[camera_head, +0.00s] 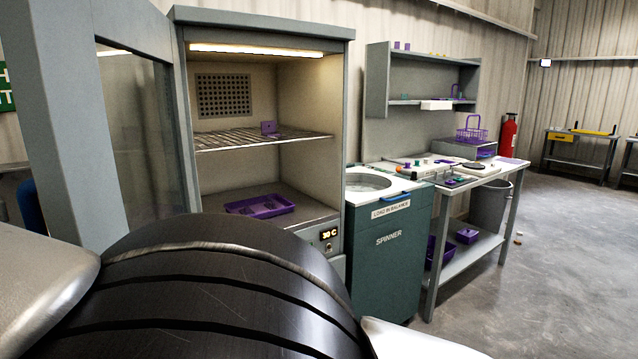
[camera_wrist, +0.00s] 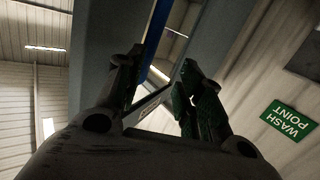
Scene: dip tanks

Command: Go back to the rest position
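My gripper (camera_wrist: 160,88) shows in the wrist view with its two dark fingers apart. Nothing is between the fingertips. It points toward grey-blue upright panels with a blue strip between them, and I cannot tell how far off these are. In the head view my own arm fills the lower left, and my gripper is not visible there.
The drying cabinet (camera_head: 260,38) has its glass door (camera_head: 135,120) open at left. A purple tray (camera_head: 262,207) lies inside. The spinner (camera_head: 390,255) and a workbench (camera_head: 470,258) stand to its right. Floor at right is free. A wash-point sign (camera_wrist: 288,120) hangs on the wall.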

